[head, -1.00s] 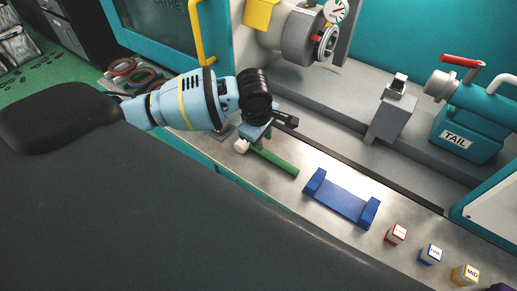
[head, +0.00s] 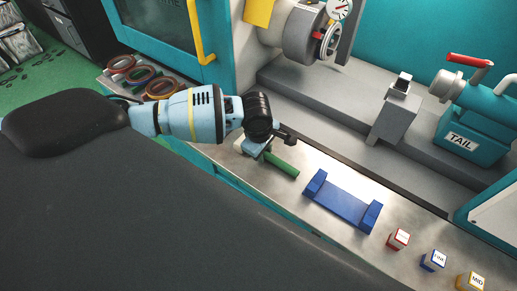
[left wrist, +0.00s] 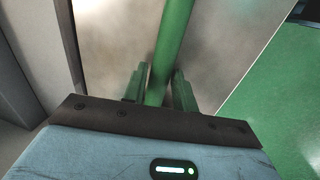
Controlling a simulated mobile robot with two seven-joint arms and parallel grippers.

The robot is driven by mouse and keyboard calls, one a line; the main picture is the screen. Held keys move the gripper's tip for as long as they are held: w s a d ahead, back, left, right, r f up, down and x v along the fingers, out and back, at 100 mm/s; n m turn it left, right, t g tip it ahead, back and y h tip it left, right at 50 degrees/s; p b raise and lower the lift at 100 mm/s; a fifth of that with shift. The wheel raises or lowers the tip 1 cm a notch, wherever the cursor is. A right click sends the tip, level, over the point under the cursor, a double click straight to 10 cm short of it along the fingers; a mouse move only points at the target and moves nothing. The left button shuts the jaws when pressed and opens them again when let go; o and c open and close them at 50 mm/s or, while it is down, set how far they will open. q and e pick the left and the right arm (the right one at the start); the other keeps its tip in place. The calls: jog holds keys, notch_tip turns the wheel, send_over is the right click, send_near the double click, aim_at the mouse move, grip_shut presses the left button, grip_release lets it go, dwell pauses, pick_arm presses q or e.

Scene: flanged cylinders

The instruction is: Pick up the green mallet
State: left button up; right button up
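The green mallet lies on the grey metal ledge. Its green handle (head: 284,167) points to the lower right in the head view, and its pale head (head: 239,146) is mostly hidden behind my left gripper (head: 270,147). The left gripper is above the handle's head-side part, pointing down. In the left wrist view the handle (left wrist: 174,35) runs between the two fingers of the left gripper (left wrist: 160,88). The fingers stand on either side of it, with narrow gaps that suggest they are open. Contact with the handle is unclear. My right gripper is not in view.
A blue cradle (head: 340,203) stands right of the mallet. Red, blue and yellow labelled blocks (head: 398,239) lie farther along the ledge. The lathe bed (head: 330,100) and teal tailstock (head: 470,130) are behind. A tray with ring-shaped items (head: 145,80) sits at left.

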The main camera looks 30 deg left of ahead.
pick_arm(q)
jog(key=shift+c, duration=0.3)
grip_shut()
jog(key=shift+r, duration=0.15)
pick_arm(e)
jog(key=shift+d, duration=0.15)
